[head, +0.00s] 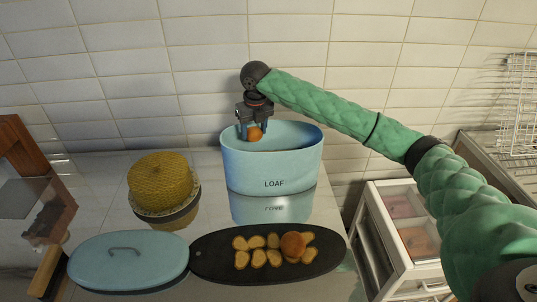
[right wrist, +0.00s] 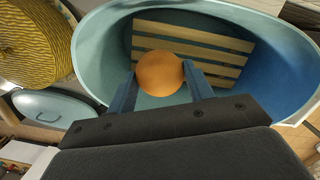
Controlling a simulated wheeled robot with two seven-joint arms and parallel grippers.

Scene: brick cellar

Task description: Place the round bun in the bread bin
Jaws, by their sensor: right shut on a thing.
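The round bun (head: 254,133) is orange-brown and is gripped between the fingers of my right gripper (head: 250,131). In the right wrist view the bun (right wrist: 160,73) sits between the two fingertips (right wrist: 160,80), over the open mouth of the bread bin. The bread bin (head: 270,170) is a pale blue oval tub marked LOAF, standing upright on the counter without its lid. A slatted wooden rack (right wrist: 190,45) shows inside it. The gripper is at the bin's left part, at about rim height; how deep the bun is cannot be told exactly. My left gripper is not in view.
A dark oval board (head: 210,262) in front holds bread slices and another round brown bun (head: 293,244). The blue lid (head: 128,260) lies front left. A yellow woven round container (head: 160,182) stands left of the bin. A tiled wall is behind; a drawer unit (head: 400,240) is at right.

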